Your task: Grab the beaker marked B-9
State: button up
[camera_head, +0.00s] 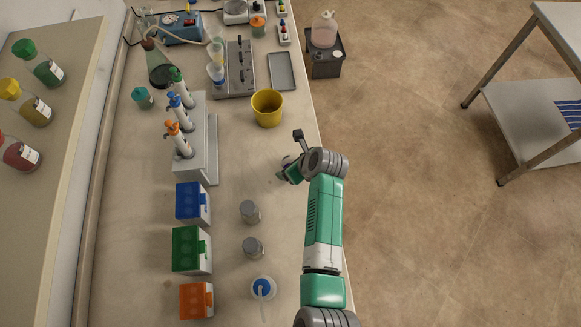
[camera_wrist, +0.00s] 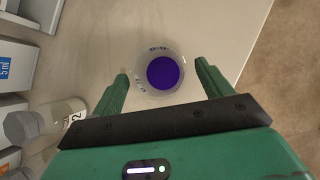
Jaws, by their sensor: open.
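A round clear beaker with purple liquid (camera_wrist: 164,72) stands on the bench in the wrist view, seen from above. Small dark marks show on its rim and wall, too small to read, so I cannot tell whether they say B-9. My gripper (camera_wrist: 162,68) is open, with one green finger on each side of the beaker and a visible gap on both sides. In the head view my gripper (camera_head: 286,171) is low over the right part of the bench, and the arm largely hides what is there.
A yellow container (camera_head: 267,108) stands behind my gripper. The pipette stand (camera_head: 211,150) is to the left. The bench's right edge is close to the beaker.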

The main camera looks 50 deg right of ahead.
aim_at(285, 164)
jog(key=x, duration=0.4)
jog(key=shift+r+b, duration=0.1)
jog(key=shift+b, duration=0.3)
jog(key=c, duration=1.1)
jog(key=shift+r, duration=0.15)
notch_tip(285, 164, up, 28)
jog(key=p, duration=0.2)
jog(key=shift+p, duration=0.35)
